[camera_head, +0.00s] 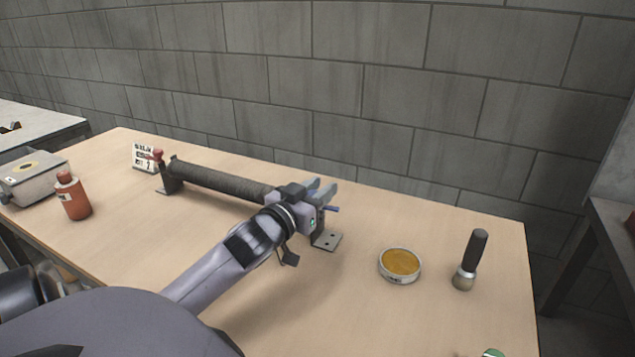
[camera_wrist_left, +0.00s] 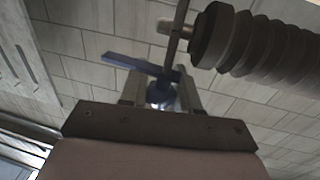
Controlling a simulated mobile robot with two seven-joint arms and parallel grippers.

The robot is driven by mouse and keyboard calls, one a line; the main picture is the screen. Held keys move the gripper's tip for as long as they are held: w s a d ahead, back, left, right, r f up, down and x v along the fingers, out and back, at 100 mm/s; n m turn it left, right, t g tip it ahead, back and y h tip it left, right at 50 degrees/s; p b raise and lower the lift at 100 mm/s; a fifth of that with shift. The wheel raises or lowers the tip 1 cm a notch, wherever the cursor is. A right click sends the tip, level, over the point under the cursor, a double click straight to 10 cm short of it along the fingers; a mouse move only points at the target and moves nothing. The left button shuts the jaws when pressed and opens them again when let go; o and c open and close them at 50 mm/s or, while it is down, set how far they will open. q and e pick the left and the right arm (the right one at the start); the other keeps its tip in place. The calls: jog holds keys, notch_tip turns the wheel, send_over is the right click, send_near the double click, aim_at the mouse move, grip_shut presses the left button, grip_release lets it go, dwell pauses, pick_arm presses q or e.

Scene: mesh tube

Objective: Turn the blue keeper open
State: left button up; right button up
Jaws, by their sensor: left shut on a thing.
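A dark ribbed mesh tube (camera_head: 222,182) lies level between two metal brackets on the table. The left bracket carries a red keeper (camera_head: 156,155). The blue keeper (camera_head: 333,209) is at the right bracket (camera_head: 326,240), mostly hidden by my left gripper (camera_head: 320,190). In the left wrist view, the blue keeper (camera_wrist_left: 138,64) has a long flat bar crossing in front of the bracket plate, beside the tube's end (camera_wrist_left: 215,38). My left gripper (camera_wrist_left: 160,92) is shut on the keeper's blue hub between its fingers. My right gripper is out of view.
A red bottle (camera_head: 74,197) and a grey box (camera_head: 35,180) stand at the left. A round tin with yellow contents (camera_head: 400,263) and a black-handled brush (camera_head: 470,262) stand at the right. A small sign (camera_head: 143,156) is behind the red keeper. The table front is partly clear.

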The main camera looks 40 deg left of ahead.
pick_arm(q)
jog(key=shift+d+r+m+h+p, duration=0.1)
jog(key=shift+m+h+p, duration=0.4)
jog(key=shift+h, duration=0.3)
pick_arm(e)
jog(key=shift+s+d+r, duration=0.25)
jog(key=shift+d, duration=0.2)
pick_arm(q)
jog(key=o, duration=1)
jog(key=shift+c, duration=0.2)
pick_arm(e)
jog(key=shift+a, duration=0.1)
pick_arm(q)
jog(key=shift+s, duration=0.55)
jog(key=s, duration=0.6)
jog(key=shift+d, duration=0.15)
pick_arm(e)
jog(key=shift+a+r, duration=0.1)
